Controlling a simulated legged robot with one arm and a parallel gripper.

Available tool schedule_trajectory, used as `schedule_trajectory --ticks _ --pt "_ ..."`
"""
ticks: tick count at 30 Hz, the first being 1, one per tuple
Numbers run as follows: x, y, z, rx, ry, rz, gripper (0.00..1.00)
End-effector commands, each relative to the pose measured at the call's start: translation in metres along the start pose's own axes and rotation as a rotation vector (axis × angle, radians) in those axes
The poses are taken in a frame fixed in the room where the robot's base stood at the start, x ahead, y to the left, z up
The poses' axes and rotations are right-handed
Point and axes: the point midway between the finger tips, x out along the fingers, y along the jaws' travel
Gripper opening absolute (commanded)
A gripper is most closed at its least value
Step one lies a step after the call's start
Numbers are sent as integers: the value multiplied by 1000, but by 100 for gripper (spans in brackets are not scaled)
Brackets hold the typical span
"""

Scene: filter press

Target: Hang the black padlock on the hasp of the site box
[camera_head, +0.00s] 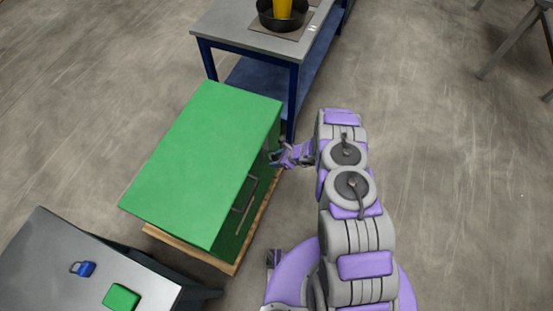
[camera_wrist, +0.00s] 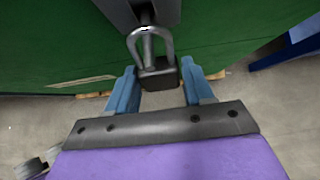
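The black padlock (camera_wrist: 159,73) is upright in the wrist view, its silver shackle up. The top of the shackle meets the grey hasp (camera_wrist: 146,13) on the front of the green site box (camera_head: 205,160). Whether the shackle passes fully through the hasp's loop is hard to tell. My gripper (camera_wrist: 161,72) has one blue finger on each side of the padlock body, close against it, and looks shut on it. In the head view my gripper (camera_head: 275,156) is at the box's right side, and the padlock is too small to make out.
A grey table (camera_head: 75,262) at the lower left holds a blue padlock (camera_head: 83,269) and a green block (camera_head: 121,297). A blue-legged bench (camera_head: 262,40) with a black pan (camera_head: 282,15) stands behind the box.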

Motion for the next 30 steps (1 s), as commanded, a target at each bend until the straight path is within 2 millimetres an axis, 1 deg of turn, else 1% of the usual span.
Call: schedule_trajectory --ticks 1,6,8,17,20,23,30 --pt "0 0 0 0 0 0 57" --pt "0 0 0 0 0 0 73" --pt "0 0 0 0 0 0 78" --pt "-3 0 0 0 0 -1 78" --pt "-13 -2 0 0 1 -2 78" --pt "-30 -1 1 3 0 -2 78" --pt "-84 -2 1 5 0 -4 78"
